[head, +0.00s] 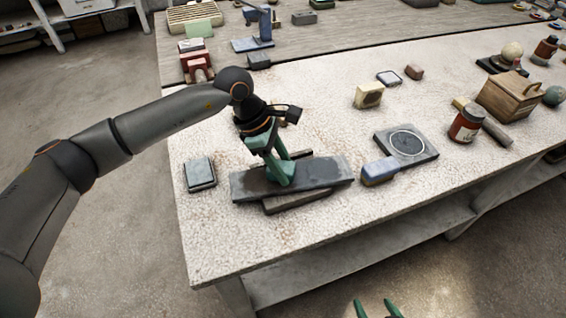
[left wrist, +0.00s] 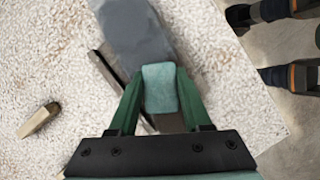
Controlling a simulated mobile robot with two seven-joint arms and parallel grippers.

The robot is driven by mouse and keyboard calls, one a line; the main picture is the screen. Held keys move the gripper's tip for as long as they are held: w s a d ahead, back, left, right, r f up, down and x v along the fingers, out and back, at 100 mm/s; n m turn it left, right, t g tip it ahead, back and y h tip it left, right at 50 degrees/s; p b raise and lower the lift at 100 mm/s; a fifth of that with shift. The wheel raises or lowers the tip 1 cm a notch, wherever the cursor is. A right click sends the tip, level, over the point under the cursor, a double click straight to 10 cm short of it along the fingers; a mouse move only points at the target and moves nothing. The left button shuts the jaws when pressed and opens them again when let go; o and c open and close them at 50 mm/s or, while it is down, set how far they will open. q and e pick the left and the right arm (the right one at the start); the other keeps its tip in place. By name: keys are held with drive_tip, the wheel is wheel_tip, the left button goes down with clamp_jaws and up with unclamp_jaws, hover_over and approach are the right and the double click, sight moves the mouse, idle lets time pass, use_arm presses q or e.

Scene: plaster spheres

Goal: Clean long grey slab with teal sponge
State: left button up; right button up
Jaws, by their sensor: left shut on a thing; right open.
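The long grey slab (head: 326,173) lies across the near left part of the table, on top of a darker block (head: 300,200). It also shows in the left wrist view (left wrist: 138,38), running up from behind the sponge. My left gripper (head: 279,180) is over the middle of the slab, pointing down, with its green fingers shut on the teal sponge (left wrist: 160,86). The sponge is at the slab's surface; whether it touches is hard to tell. My right gripper (head: 376,309) is open and empty at the bottom edge of the head view, off the table.
A small grey block (head: 200,173) lies left of the slab. A blue block (head: 379,171) and a dark plate with a white ring (head: 406,144) lie to its right. A red-brown jar (head: 466,124) and wooden box (head: 508,97) stand farther right. The near table front is clear.

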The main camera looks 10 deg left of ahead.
idle(0.3)
use_arm(q)
drive_tip(key=shift+f, duration=0.35)
drive_tip(key=shift+a+b, duration=0.6)
drive_tip(key=shift+a, duration=0.3)
drive_tip(key=shift+d+b, duration=0.5)
drive_tip(key=shift+d, duration=1.35)
drive_tip(key=shift+a+r, duration=0.1)
drive_tip(key=shift+a, duration=0.95)
drive_tip(key=shift+a+b, duration=0.4)
drive_tip(key=shift+a, duration=0.4)
